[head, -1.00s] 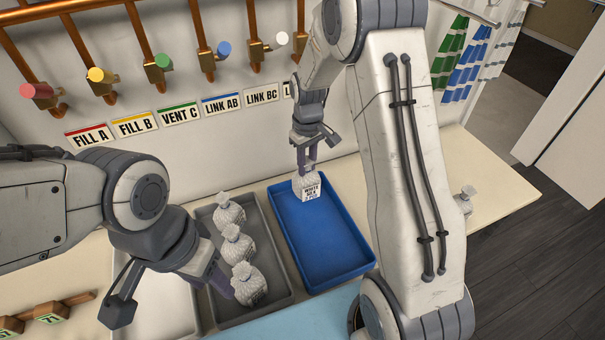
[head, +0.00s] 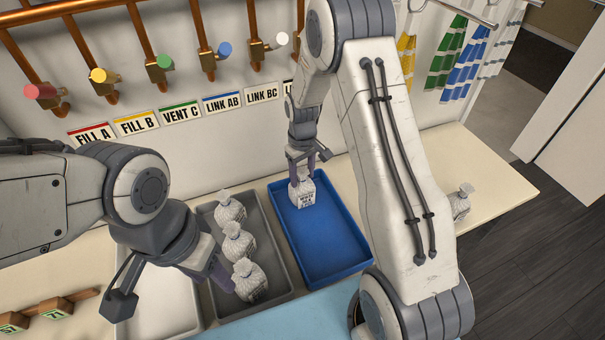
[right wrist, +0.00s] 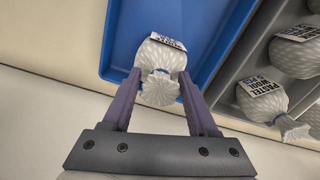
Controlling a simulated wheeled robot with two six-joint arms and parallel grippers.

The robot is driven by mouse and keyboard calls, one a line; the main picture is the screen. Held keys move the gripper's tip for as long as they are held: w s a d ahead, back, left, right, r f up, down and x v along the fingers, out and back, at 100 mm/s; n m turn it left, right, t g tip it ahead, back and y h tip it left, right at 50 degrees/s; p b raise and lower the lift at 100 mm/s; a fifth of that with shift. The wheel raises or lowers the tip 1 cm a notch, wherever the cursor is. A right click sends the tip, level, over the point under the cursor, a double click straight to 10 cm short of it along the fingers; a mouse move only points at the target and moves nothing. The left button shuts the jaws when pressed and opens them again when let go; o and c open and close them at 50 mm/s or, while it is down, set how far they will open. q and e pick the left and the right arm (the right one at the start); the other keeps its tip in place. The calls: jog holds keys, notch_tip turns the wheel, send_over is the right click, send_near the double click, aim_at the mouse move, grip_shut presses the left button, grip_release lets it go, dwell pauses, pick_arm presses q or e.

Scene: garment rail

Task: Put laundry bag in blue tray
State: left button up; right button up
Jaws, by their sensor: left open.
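A white laundry bag (head: 303,191) with a printed label sits upright inside the far left end of the blue tray (head: 331,261). My right gripper (head: 302,178) is around its tied top; in the right wrist view the fingers (right wrist: 160,84) stand apart on both sides of the bag's gathered neck (right wrist: 160,90), seemingly with small gaps. My left gripper (head: 222,283) is open over the grey tray (head: 277,288), beside the nearest of the three bags there (head: 249,279). That left gripper's fingertips are partly hidden.
Two more bags (head: 229,210) (head: 238,242) stand in the grey tray. Another bag (head: 460,203) stands on the table to the right, partly behind my right arm. A white tray (head: 160,307) lies at the left. Pipes with coloured knobs (head: 162,67) line the wall.

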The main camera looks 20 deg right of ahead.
notch_tip(320, 180, up, 8)
jog(key=shift+f+b, duration=0.2)
jog(key=shift+b, duration=0.4)
jog(key=s+a+r+n, duration=0.1)
jog(key=s+a+r, duration=0.4)
jog(key=s+a, duration=0.4)
jog(key=s+a+r+n, duration=0.2)
jog(key=s+a+r, duration=0.4)
jog(key=s, duration=0.5)
jog(key=s+f+y, duration=0.1)
jog(key=s, duration=0.8)
jog(key=shift+s+a+f+n, duration=0.2)
jog(key=shift+a+n, duration=0.1)
jog(key=shift+n, duration=0.1)
jog(key=shift+w, duration=0.1)
